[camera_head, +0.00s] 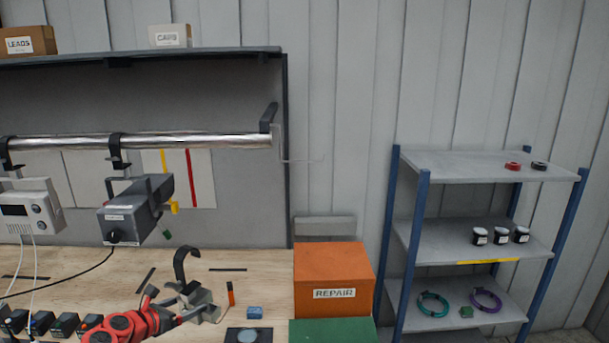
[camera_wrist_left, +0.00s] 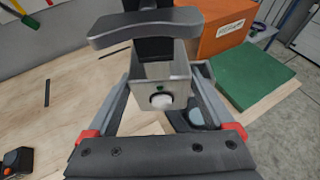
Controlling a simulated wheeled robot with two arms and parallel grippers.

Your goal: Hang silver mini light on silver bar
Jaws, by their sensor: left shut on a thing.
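The silver bar (camera_head: 200,141) runs across the back of the bench, below the shelf, with its bare right end at a dark bracket. The silver mini light (camera_head: 196,299) has a dark hook on top and is in my left gripper (camera_head: 190,312), low over the bench and below the bar. In the left wrist view the light's silver body (camera_wrist_left: 160,85) sits between the two fingers (camera_wrist_left: 163,115), with a round white knob facing the camera and the dark hook rising above it. My right gripper is not in view.
A white device (camera_head: 28,208) and a dark grey device (camera_head: 135,212) hang from the bar's left part. The orange REPAIR box (camera_head: 334,280) and a green box (camera_head: 332,330) stand at the right. A shelf rack (camera_head: 480,240) is further right. The bar's right stretch is free.

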